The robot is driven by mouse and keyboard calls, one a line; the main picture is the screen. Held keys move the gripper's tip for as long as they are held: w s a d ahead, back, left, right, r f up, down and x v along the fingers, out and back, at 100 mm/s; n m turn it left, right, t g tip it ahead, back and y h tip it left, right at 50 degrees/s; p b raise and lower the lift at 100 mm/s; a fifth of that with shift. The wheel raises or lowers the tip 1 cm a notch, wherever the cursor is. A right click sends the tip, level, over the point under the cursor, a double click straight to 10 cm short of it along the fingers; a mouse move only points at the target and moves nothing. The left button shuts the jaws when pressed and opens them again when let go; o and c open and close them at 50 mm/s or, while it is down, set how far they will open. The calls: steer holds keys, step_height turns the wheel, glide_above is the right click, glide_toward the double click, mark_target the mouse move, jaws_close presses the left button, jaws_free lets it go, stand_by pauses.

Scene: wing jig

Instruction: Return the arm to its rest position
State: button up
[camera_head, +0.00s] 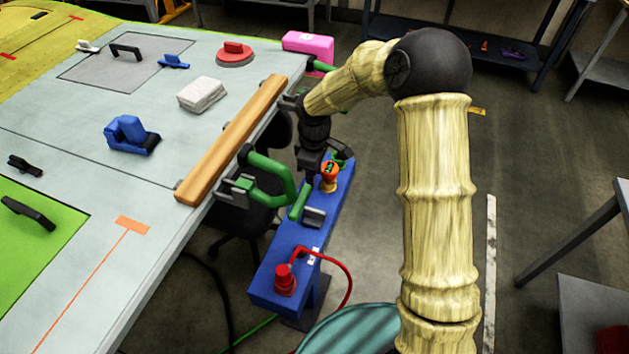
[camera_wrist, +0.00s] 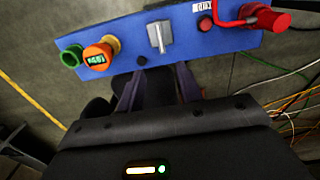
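My arm reaches from the lower right up to a black elbow joint (camera_head: 430,62), then bends left and down toward the table's edge. My gripper (camera_head: 311,162) points down close to the far end of a blue control box (camera_head: 272,265). In the wrist view my gripper's two dark fingers (camera_wrist: 157,86) stand apart, with nothing clearly held between them. The box shows ahead of them, with a grey switch lever (camera_wrist: 160,37), an orange knob (camera_wrist: 98,56), a green button (camera_wrist: 70,57) and a red plug (camera_wrist: 268,20). In the head view the fingertips are hard to make out.
A large table (camera_head: 70,160) fills the left, with a wooden bar (camera_head: 232,140) along its edge and a green clamp (camera_head: 270,175) sticking out. A dark chair (camera_head: 240,215) stands beneath. Cables hang near the box. Shelves (camera_head: 490,40) stand behind; open floor lies right of my arm.

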steer(key=shift+r, duration=0.1)
stand_by(0.4)
steer(key=s+d+r+m+t+p, duration=0.2)
steer(key=s+d+r+m+p, duration=0.7)
steer(key=s+d+r+m, duration=0.5)
steer(key=s+d+r, duration=0.1)
steer(key=s+r, duration=0.2)
steer(key=s, duration=0.1)
steer(key=shift+s+d+t, duration=0.3)
steer(key=shift+s, duration=0.1)
steer(key=shift+w, duration=0.1)
steer(key=shift+s+a, duration=0.1)
steer(key=shift+s, duration=0.1)
